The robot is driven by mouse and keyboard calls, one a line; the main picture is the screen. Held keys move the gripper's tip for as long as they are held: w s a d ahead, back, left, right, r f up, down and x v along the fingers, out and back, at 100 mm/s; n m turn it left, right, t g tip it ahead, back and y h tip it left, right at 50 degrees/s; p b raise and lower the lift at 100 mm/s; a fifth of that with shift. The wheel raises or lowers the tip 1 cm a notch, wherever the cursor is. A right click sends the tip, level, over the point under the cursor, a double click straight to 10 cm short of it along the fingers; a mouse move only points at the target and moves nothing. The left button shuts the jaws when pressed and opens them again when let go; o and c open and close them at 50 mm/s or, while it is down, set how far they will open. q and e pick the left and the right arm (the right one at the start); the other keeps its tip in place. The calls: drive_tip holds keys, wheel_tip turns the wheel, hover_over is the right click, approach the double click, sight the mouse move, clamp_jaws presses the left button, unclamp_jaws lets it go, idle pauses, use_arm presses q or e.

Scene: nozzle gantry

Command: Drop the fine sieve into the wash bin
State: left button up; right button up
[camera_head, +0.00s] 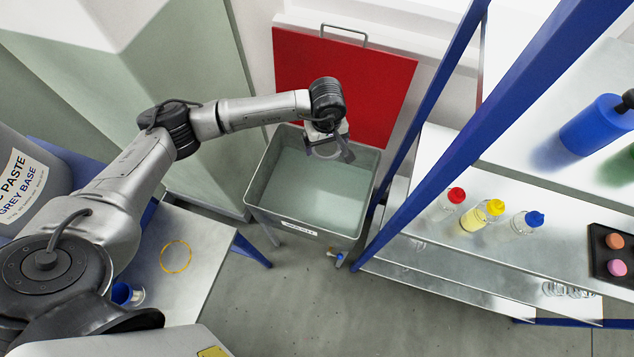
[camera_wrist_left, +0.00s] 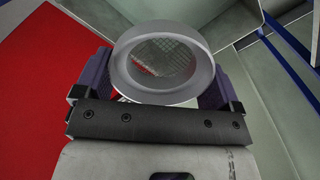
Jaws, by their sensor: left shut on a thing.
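The fine sieve is a grey ring with a mesh across it; in the left wrist view the sieve (camera_wrist_left: 165,91) sits between the two purple-sided fingers. My left gripper (camera_head: 330,149) is shut on it and holds it over the far part of the wash bin. The wash bin (camera_head: 303,231) is a grey, open-topped tub on legs with pale water in it and a label on its front. The sieve looks apart from the bin, though its exact height is hard to judge. My right gripper is out of view.
A red panel (camera_head: 343,82) stands behind the bin. At right is a blue-framed rack (camera_head: 455,150) with several bottles, its post close beside the bin. At left a metal bench (camera_head: 205,272) carries a yellow ring (camera_head: 176,257).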

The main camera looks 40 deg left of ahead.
use_arm(q)
drive_tip(key=s+a+f+n+b, duration=0.1)
drive_tip(key=a+f+n+b, duration=0.1)
drive_tip(key=f, duration=0.6)
drive_tip(key=s+a+f+n+b, duration=0.1)
drive_tip(key=f+b, duration=0.3)
drive_tip(key=f, duration=0.5)
drive_tip(key=shift+a+f+n, duration=0.3)
drive_tip(key=shift+a+n, duration=0.1)
drive_tip(key=shift+a, duration=0.25)
drive_tip(key=o, duration=0.7)
drive_tip(key=shift+c, duration=0.2)
drive_tip(key=shift+r, duration=0.1)
wheel_tip(320, 180, up, 14)
drive_tip(key=p, duration=0.1)
